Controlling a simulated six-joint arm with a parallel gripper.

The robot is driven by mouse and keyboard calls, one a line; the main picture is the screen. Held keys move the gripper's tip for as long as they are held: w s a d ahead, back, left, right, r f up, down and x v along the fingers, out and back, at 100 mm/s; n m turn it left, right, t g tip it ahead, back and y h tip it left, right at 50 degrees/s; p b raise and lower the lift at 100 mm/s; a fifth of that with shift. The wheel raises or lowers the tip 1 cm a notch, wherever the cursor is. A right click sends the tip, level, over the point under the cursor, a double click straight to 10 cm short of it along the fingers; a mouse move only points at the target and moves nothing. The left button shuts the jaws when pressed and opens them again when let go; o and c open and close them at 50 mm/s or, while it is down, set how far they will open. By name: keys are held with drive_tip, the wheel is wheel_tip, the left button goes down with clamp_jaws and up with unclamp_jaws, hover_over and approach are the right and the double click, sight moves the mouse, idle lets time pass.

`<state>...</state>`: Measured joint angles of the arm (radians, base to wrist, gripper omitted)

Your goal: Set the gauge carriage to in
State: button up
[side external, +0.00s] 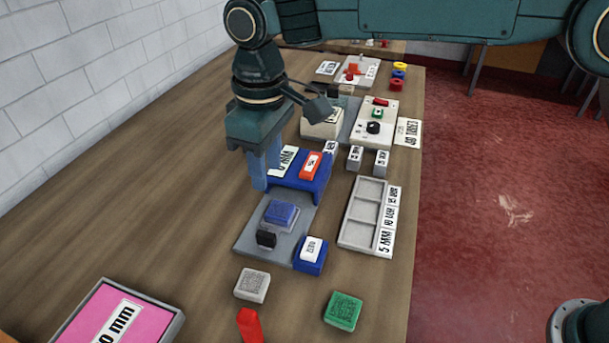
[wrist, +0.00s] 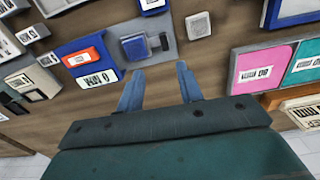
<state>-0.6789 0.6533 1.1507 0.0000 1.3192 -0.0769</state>
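What looks like the gauge carriage, a small grey slide with a blue block (side external: 280,212) on top, sits on a grey plate (side external: 252,236); the blue block also shows in the wrist view (wrist: 135,47). A black knob (side external: 266,239) is beside it, also in the wrist view (wrist: 164,41). A raised blue bridge (side external: 315,188) with a red labelled piece (side external: 311,165) stands at the plate's far end. My gripper (wrist: 158,75) is open and empty, fingers pointing down. I cannot read an "in" mark.
A blue block with a white label (side external: 311,252) is at the plate's near right corner. A compartment tray (side external: 344,236) stands to the right. Grey (side external: 252,285) and green (side external: 343,311) blocks and a pink tray (side external: 75,336) lie nearer. The table left of the plate is clear.

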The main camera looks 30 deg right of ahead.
drive_tip(key=s+d+r+m+t, duration=0.1)
drive_tip(key=s+d+r, duration=0.1)
drive_tip(key=d+r, duration=0.3)
drive_tip(key=s+d+r+m+t, duration=0.1)
drive_tip(key=s+d+r+m, duration=0.1)
drive_tip(key=d, duration=1.1)
drive_tip(key=shift+s+r+y, duration=0.4)
drive_tip(key=shift+s+r, duration=0.2)
drive_tip(key=shift+r, duration=0.8)
drive_tip(key=n+g+h, duration=0.1)
drive_tip(key=n+g, duration=0.1)
drive_tip(key=n, duration=0.1)
hover_over(266, 233)
wheel_tip(266, 233, down, 11)
drive_tip(key=shift+a, duration=0.1)
drive_tip(key=shift+f, duration=0.15)
wheel_tip(266, 233, down, 14)
drive_tip(key=shift+r, duration=0.25)
